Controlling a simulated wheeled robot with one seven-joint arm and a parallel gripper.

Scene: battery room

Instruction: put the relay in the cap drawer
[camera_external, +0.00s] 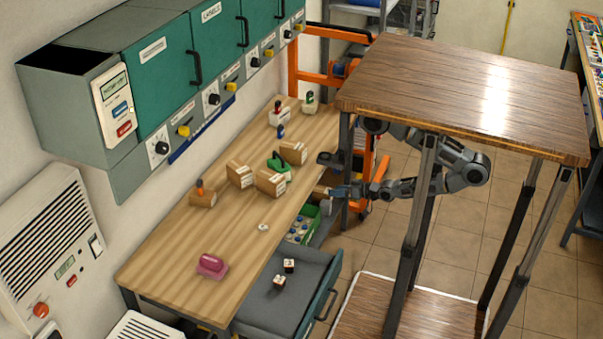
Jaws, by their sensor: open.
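My gripper (338,192) is at the end of my dark grey arm, right of the workbench's edge. It points left, its jaws apart, close to the bench's drawer fronts; I cannot tell whether it touches anything. An open grey drawer (262,304) at the bench's near end holds two small white-and-brown cubes (279,281) (289,265). Behind it, another pulled-out drawer holds a green tray (311,213) with several small pale round-topped items. No label shows which is the cap drawer. I cannot tell which small item is the relay.
The wooden bench top (170,275) carries several cardboard boxes (270,182), a pink block (212,265), a small white ring (263,227) and a green object (279,163). A tall wood-topped table (460,90) stands over part of my arm.

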